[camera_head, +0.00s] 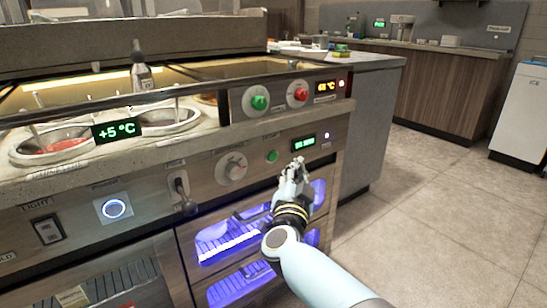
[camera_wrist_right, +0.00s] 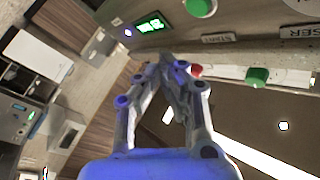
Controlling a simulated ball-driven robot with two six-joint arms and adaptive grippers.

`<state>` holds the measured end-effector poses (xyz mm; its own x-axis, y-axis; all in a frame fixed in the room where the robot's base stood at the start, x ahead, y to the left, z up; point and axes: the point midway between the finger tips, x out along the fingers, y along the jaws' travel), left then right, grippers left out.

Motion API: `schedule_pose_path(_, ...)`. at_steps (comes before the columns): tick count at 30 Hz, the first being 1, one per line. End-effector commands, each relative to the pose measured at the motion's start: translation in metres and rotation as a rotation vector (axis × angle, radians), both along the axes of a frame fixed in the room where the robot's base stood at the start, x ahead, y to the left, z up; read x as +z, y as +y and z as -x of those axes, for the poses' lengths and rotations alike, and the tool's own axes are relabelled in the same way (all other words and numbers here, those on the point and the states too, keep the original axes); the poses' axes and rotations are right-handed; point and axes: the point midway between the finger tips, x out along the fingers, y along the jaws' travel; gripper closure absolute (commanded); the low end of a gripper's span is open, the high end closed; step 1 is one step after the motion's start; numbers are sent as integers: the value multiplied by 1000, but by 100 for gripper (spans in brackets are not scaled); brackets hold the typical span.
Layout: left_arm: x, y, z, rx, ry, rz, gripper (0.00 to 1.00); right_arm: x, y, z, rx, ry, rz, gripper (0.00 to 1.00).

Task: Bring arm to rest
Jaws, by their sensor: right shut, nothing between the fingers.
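My right arm comes in from the lower right in the head view. My right gripper (camera_head: 297,167) is in front of the counter's control panel (camera_head: 150,190), just below a green-lit display (camera_head: 304,142). Its fingers are shut with nothing between them. In the right wrist view the right gripper (camera_wrist_right: 167,65) shows with its fingertips together, and the panel with the display (camera_wrist_right: 150,23) lies beyond. Whether the fingertips touch the panel I cannot tell. My left gripper is in neither view.
Sauce wells (camera_head: 55,148) with ladles sit in the counter at left, near a bottle (camera_head: 142,75). The panel carries a green button (camera_head: 259,102), a red button (camera_head: 298,94) and a dial (camera_head: 232,168). Blue-lit windows (camera_head: 225,240) lie below. Tiled floor (camera_head: 430,220) at right is clear.

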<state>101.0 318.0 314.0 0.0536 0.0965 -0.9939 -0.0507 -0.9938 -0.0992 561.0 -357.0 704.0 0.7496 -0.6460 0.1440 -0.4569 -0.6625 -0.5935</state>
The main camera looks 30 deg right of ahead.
Motion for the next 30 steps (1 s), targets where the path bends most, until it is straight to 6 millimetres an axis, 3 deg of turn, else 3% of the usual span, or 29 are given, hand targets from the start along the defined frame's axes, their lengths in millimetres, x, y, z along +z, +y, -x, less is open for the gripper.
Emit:
schedule_pose_path(11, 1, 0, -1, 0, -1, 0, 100, 0, 0, 0, 0, 2, 0, 100)
schedule_pose_path(15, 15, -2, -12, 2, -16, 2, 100, -14, -4, 25, 0, 62, 11, 100)
schedule_pose_path(17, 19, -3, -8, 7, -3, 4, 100, -37, -6, 46, 16, 143, 49, 100)
schedule_pose_path(23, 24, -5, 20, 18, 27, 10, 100, -161, 23, 139, 305, 569, 210, 100)
schedule_pose_path(27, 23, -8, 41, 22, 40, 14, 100, -243, 43, 226, 519, 860, 232, 100)
schedule_pose_path(30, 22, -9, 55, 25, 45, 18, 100, -289, 53, 296, 652, 1064, 220, 100)
